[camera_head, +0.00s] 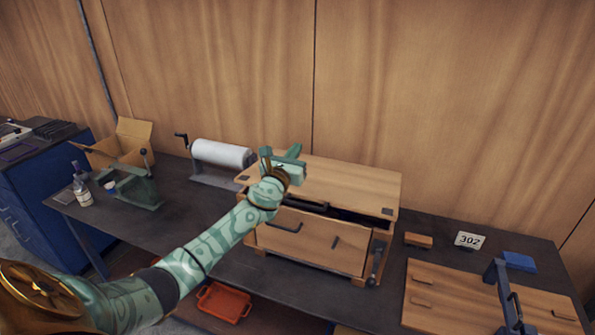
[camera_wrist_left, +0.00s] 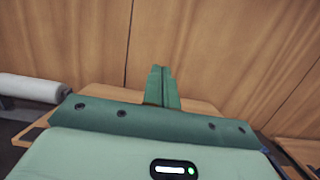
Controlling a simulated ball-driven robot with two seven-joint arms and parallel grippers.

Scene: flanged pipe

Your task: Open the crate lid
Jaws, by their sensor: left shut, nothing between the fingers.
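A wooden crate (camera_head: 310,243) stands on the dark workbench, with a dark handle on its front panel. Its wooden lid (camera_head: 350,186) lies over the top, and a dark gap shows under the lid's front edge at the right. My green left gripper (camera_head: 291,152) is shut and empty, above the left part of the lid. It hides part of the lid and crate. In the left wrist view the closed fingers (camera_wrist_left: 161,86) point toward the wooden wall, with the lid (camera_wrist_left: 201,106) partly visible behind them. I cannot tell whether the gripper touches the lid. My right gripper is out of view.
A white roll (camera_head: 222,153) on a stand is left of the crate. A cardboard box (camera_head: 120,143), a bottle (camera_head: 82,192) and a green device (camera_head: 130,187) stand further left. Right are a wooden block (camera_head: 418,240), a "302" sign (camera_head: 469,240) and a wooden board (camera_head: 440,297).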

